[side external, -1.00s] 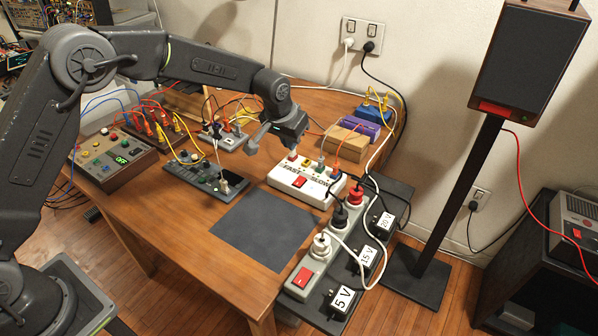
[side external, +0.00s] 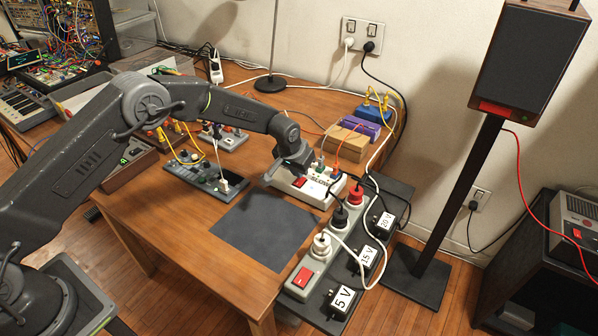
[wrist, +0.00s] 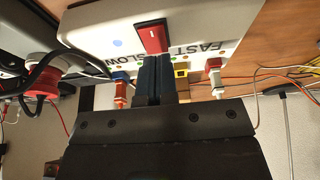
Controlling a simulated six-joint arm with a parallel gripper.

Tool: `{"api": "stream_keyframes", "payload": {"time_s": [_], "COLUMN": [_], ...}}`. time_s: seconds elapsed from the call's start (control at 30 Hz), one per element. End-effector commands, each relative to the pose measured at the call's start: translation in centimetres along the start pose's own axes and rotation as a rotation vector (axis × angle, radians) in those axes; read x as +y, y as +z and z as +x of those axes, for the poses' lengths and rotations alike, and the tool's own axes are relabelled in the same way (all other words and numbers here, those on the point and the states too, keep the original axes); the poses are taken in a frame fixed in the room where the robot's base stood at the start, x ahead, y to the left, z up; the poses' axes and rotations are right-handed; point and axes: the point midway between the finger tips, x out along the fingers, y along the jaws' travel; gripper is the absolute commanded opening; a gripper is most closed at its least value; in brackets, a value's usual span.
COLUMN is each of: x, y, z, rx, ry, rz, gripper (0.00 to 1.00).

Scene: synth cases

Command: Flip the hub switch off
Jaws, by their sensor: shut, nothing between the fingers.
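A white box (side external: 325,198) with a red rocker switch (side external: 299,183) stands on the table in the side view. In the wrist view the red switch (wrist: 153,33) sits on the white box (wrist: 105,28), between the words SLOW and FAST. I take this box to be the hub, though no label says so. My gripper (side external: 272,178) is low at the box's left side. In the wrist view my gripper (wrist: 156,56) is shut and empty, its fingertips just short of the switch. I cannot tell whether they touch it.
A grey power strip (side external: 318,262) with its own red switch (side external: 302,277) and several plugs lies to the right. A dark mat (side external: 262,235) is clear in front. Cables and small plugs crowd the box's far side.

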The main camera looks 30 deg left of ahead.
Motion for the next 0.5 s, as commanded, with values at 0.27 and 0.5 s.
{"api": "stream_keyframes", "payload": {"time_s": [0.27, 0.5], "x": [-0.01, -0.01], "y": [0.2, 0.22], "z": [1.09, 1.11], "rx": [0.002, 0.002], "ry": [0.0, 0.0], "rz": [0.0, 0.0], "gripper": [0.0, 0.0]}}
